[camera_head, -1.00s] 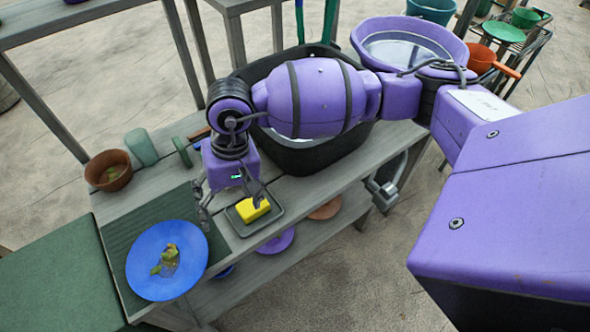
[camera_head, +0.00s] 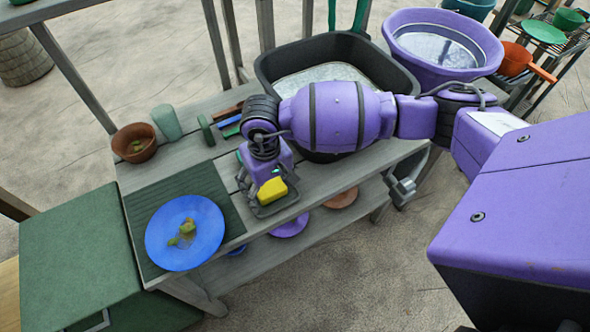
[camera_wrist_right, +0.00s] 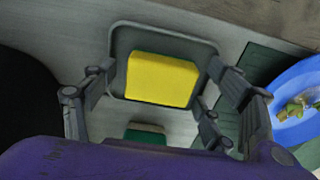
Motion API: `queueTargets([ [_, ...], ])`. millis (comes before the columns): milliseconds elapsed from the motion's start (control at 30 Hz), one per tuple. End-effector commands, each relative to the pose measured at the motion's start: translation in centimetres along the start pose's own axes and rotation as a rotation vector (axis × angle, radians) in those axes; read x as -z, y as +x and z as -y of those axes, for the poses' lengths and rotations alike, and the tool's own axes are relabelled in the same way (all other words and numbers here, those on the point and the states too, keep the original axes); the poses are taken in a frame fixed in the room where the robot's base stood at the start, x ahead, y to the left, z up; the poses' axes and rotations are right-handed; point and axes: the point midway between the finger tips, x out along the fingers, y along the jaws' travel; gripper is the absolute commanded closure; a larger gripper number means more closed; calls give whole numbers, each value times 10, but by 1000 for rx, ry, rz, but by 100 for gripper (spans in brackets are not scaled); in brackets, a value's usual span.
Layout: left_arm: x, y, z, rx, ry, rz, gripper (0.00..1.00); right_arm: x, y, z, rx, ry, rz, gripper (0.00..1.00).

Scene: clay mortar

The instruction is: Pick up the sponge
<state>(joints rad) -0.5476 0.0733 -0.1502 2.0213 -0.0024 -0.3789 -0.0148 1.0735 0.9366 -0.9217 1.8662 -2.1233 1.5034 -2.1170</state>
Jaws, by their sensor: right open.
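The yellow sponge (camera_head: 272,191) lies in a small dark tray (camera_head: 270,209) near the front edge of the wooden bench. It also shows in the right wrist view as a yellow block (camera_wrist_right: 162,80) in the tray (camera_wrist_right: 122,42). My right gripper (camera_head: 266,183) points down over the sponge and partly hides the tray. In the right wrist view the gripper (camera_wrist_right: 158,72) is open, with one finger to each side of the sponge and gaps between. Whether the fingertips reach down to the sponge's height is unclear. My left gripper is not in view.
A blue plate (camera_head: 205,250) with food scraps lies on a dark green mat (camera_head: 139,217) left of the tray. A brown pot (camera_head: 122,148), a green cup (camera_head: 166,121) and a black basin (camera_head: 277,58) stand farther back. A purple tub (camera_head: 407,32) stands at the back right.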

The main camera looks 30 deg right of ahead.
Motion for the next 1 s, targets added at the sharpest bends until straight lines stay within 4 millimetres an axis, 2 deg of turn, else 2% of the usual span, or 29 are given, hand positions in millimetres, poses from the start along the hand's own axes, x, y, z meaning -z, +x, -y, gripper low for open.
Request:
queueTargets([
  [100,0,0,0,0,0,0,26,2,-2,1,1,-1,-5,22],
  [400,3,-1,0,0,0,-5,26,2,-3,1,1,-1,-5,61],
  [767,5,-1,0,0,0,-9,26,3,-6,1,1,-1,-6,62],
  [867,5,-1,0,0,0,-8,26,3,-13,1,0,-1,-7,62],
  [1000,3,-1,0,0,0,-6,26,4,-33,1,1,-2,-10,62],
])
